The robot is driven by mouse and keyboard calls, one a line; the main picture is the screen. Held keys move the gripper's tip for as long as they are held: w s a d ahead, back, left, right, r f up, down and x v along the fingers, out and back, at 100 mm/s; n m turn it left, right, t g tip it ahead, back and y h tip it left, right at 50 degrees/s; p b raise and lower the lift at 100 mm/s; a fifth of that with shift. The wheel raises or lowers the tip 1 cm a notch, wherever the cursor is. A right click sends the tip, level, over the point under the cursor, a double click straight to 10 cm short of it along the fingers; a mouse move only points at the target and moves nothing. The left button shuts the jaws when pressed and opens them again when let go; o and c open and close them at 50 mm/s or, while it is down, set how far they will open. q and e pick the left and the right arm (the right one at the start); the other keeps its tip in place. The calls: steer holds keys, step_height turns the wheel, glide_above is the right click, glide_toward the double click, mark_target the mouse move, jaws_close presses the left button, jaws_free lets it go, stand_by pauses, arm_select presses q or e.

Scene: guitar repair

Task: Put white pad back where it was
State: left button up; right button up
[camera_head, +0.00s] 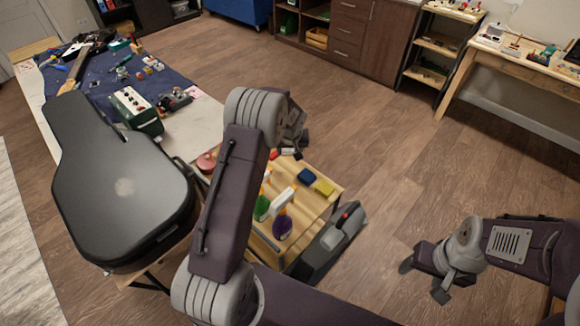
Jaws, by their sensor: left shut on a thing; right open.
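My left gripper (297,146) is above the far end of a wooden cart, mostly hidden behind my own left arm. It is shut on a small white thing (288,153), which looks like the white pad; only a sliver shows. On the cart top (318,209) lie a blue pad (306,176) and a yellow pad (324,187). Another white block-like thing (281,199) is beside the bottles; I cannot tell if it is a pad or part of a bottle. My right gripper (423,280) is open and empty over the floor, right of the cart.
A green bottle (262,208) and a purple bottle (283,226) stand on the cart. A black guitar case (120,190) lies on the long workbench at left. A grey device (330,245) is at the cart's right side. The floor (400,160) to the right is clear.

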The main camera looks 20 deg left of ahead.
arm_select(q)
step_height(320, 180, down, 4)
steer(key=shift+w+f, duration=0.15)
steer(key=shift+f, duration=0.4)
step_height(320, 180, down, 3)
steer(key=shift+r+b, duration=0.1)
steer(key=shift+b, duration=0.2)
steer(key=shift+f, duration=0.25)
steer(key=o, duration=0.8)
steer(key=shift+o, duration=0.6)
